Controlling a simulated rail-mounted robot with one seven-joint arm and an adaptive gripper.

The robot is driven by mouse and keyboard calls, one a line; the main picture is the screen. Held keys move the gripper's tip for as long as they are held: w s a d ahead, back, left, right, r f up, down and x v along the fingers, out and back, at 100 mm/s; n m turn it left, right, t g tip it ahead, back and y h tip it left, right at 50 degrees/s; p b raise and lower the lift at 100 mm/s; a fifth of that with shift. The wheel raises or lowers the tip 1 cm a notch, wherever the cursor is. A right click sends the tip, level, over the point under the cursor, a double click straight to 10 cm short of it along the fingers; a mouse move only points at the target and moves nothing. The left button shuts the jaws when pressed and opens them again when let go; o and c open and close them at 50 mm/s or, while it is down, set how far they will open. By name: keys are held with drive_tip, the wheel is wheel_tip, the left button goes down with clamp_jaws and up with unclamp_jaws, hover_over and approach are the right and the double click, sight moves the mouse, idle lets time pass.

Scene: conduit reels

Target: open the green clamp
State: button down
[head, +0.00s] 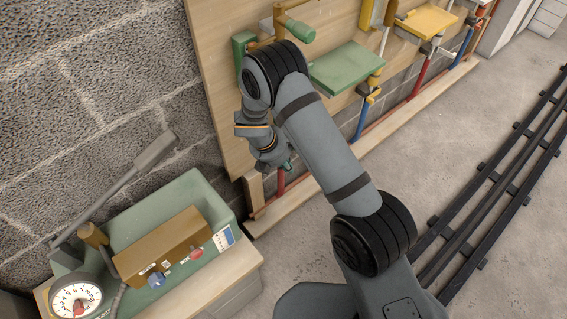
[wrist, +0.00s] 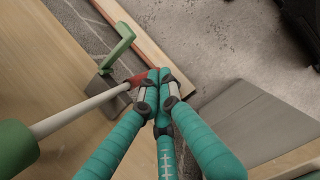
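The green clamp shows in the wrist view as a green lever (wrist: 119,45) standing out from a grey bracket (wrist: 106,84) on the board. A white pipe (wrist: 82,110) with a red lower section (wrist: 140,77) runs past the bracket. In the head view my arm seems to hide this clamp. My gripper (wrist: 160,76) has teal fingers with their tips close together, and I see nothing held between them. The tips are right of and below the lever, apart from it, and overlap the red section in the picture; contact cannot be told.
A green cylinder (wrist: 14,148) is around the pipe's other end. In the head view, a green plate (head: 346,69) and a yellow plate (head: 427,21) stick out from the board (head: 222,100). A green machine (head: 205,190) with a gauge (head: 76,300) stands lower left. Rails (head: 495,190) cross the floor at right.

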drive_tip(key=shift+w+d+f, duration=0.65)
drive_tip(key=shift+w+d, duration=0.2)
drive_tip(key=shift+d, duration=0.1)
drive_tip(key=shift+w+d+f, duration=0.6)
drive_tip(key=shift+w+d, duration=0.2)
drive_tip(key=shift+d, duration=0.15)
